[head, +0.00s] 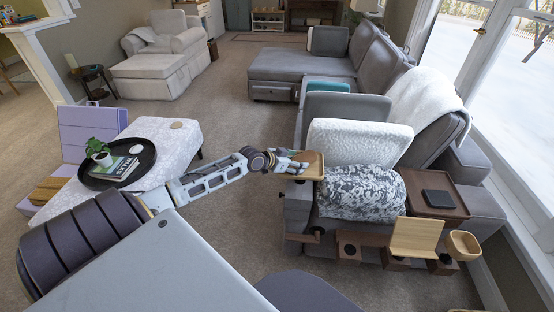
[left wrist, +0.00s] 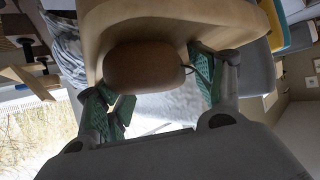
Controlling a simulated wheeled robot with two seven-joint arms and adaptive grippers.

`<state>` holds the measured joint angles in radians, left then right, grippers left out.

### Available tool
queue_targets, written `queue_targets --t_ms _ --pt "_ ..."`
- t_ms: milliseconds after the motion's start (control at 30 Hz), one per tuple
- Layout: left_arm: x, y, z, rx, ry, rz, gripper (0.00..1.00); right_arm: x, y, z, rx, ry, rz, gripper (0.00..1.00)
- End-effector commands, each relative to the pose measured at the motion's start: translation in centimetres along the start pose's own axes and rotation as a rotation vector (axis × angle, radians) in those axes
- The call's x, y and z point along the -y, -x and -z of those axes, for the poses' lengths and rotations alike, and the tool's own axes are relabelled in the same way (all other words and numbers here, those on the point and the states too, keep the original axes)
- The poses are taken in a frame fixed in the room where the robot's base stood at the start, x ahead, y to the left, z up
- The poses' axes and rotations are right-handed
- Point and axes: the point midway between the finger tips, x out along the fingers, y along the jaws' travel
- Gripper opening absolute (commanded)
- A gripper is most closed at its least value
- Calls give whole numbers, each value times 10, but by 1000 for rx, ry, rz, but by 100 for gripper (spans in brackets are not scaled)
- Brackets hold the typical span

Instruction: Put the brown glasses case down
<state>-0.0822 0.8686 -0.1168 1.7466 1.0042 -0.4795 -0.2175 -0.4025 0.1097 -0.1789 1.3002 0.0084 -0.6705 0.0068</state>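The brown glasses case (left wrist: 145,67) shows in the left wrist view as a rounded brown block against a light wooden tray (left wrist: 215,15). The same tray (head: 314,165) sits on the near left arm of the grey sofa in the head view. My left gripper (head: 296,162) reaches over the tray from the left. In the left wrist view its green-padded fingers (left wrist: 150,80) are spread on either side of the case, with a narrow gap at the right finger. The case cannot be made out in the head view. My right gripper is not in view.
A patterned grey-white cushion (head: 362,192) and a white cushion (head: 360,143) lie right of the tray on the sofa. A dark book-like item lies on a wooden board (head: 437,208). A round black tray (head: 92,172) stands on the patterned ottoman at left. Carpet between is clear.

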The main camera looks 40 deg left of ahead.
Motion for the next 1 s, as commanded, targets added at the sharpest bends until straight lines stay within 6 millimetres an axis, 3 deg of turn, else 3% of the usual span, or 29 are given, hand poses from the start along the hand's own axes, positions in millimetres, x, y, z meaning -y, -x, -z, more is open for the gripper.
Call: queue_targets --t_ms 767,1000 --pt "1 48 4 -6 0 1 65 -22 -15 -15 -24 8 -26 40" --pt "0 61 4 -7 -2 0 65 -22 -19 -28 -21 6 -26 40"
